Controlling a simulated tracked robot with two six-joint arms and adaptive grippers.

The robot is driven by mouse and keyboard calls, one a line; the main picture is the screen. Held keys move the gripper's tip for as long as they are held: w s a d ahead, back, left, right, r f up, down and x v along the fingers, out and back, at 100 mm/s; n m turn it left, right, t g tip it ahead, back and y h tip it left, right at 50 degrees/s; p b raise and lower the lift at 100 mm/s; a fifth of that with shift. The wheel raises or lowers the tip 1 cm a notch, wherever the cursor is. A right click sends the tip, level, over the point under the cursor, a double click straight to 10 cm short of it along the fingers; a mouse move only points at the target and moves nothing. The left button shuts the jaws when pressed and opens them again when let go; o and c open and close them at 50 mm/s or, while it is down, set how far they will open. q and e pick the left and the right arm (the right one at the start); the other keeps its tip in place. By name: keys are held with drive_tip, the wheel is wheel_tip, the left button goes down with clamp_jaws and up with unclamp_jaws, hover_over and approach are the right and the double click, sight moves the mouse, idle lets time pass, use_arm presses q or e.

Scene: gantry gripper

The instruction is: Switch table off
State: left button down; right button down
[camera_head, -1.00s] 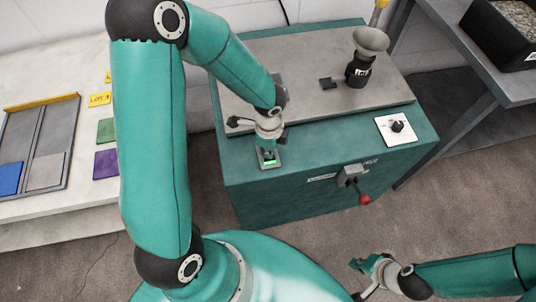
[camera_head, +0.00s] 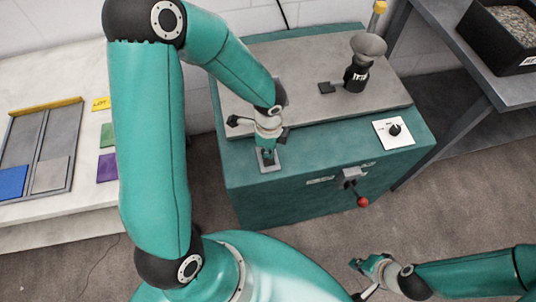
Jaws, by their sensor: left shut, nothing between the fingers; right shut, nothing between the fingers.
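The table (camera_head: 315,165) is a teal cabinet with a grey top. A small switch plate (camera_head: 272,166) sits on its front left top edge. My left gripper (camera_head: 267,157) is shut and empty, pointing down at the switch on this plate. Its fingertips cover most of the switch, and I cannot tell whether they touch it. No green light shows on the switch. My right gripper (camera_head: 358,270) is shut and empty, low over the floor in front of the table.
A white plate with a black knob (camera_head: 394,130) is on the table's right. A red-balled lever (camera_head: 362,201) sticks out of the front. A side bench (camera_head: 85,185) stands at left.

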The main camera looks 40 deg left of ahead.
sight(268, 161)
use_arm(q)
drive_tip(key=shift+r+p, duration=1.5)
drive_tip(key=shift+r, duration=0.55)
drive_tip(key=shift+s+f, duration=0.1)
drive_tip(key=shift+f, duration=0.15)
drive_tip(key=s+d+f, duration=0.1)
drive_tip(key=s+d+f+g, duration=0.1)
drive_tip(key=s+f, duration=0.1)
drive_tip(key=s+f+g, duration=0.1)
drive_tip(key=s+f, duration=0.1)
drive_tip(key=shift+s+d+f+h, duration=0.15)
drive_tip(key=shift+d+f+h, duration=0.05)
drive_tip(key=shift+d+h, duration=0.2)
drive_tip(key=s+d+f+n+h, duration=0.4)
drive_tip(key=s+d+f+n, duration=0.3)
drive_tip(key=d+n, duration=0.35)
drive_tip(key=w+n+t, duration=0.1)
drive_tip(key=w+n, duration=0.1)
drive_tip(key=n, duration=0.1)
drive_tip(key=w+a+f+n+t, duration=0.1)
drive_tip(key=w+n, duration=0.1)
drive_tip(key=shift+n+t+y, duration=0.25)
drive_tip(key=shift+t+y, duration=0.05)
drive_tip(key=shift+y, duration=0.1)
